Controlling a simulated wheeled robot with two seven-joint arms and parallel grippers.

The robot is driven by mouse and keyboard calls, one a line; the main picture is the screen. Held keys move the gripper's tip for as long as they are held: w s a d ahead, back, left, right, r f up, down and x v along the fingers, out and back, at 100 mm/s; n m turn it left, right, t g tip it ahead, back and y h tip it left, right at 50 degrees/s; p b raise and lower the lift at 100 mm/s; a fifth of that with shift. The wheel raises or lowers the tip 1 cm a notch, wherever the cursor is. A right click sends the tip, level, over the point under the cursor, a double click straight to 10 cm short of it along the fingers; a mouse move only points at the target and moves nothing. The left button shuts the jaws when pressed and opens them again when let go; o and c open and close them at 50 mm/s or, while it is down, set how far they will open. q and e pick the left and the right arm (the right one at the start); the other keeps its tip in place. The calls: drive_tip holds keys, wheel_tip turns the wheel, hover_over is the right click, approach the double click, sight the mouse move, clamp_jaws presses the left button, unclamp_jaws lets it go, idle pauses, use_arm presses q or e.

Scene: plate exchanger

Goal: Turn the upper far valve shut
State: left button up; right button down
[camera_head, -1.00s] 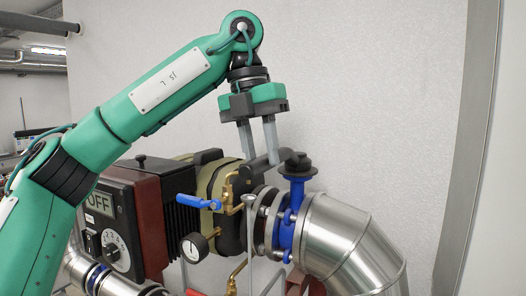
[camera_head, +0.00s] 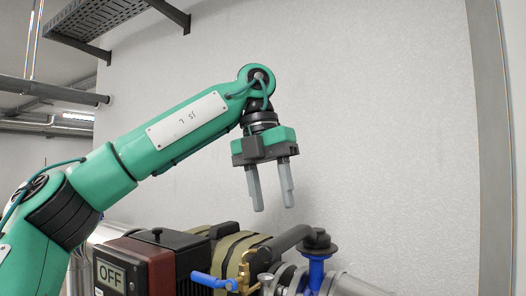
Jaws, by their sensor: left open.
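A valve with a blue body (camera_head: 316,272), a black top (camera_head: 317,241) and a dark grey lever (camera_head: 288,240) stands at the lower right. Its lever points left and slightly towards me. I take it for the upper far valve, though the picture does not confirm the name. My left gripper (camera_head: 273,206) is open and empty, pointing down, with its grey fingers above the lever and apart from it. The valve's lower part is cut off by the picture's edge. My right gripper is not in view.
A blue-handled brass valve (camera_head: 213,281) sits left of the lever, beside a tan-and-black pump body (camera_head: 235,250). A dark box with an OFF display (camera_head: 111,276) is farther left. A pale wall (camera_head: 390,130) rises behind; a dark shelf (camera_head: 100,15) hangs at upper left.

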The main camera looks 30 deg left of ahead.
use_arm(q)
wheel_tip(320, 180, up, 7)
drive_tip(key=a, duration=0.1)
drive_tip(key=shift+a+r, duration=0.2)
drive_tip(key=shift+a, duration=0.15)
idle(0.3)
drive_tip(key=shift+w, duration=0.1)
idle(0.5)
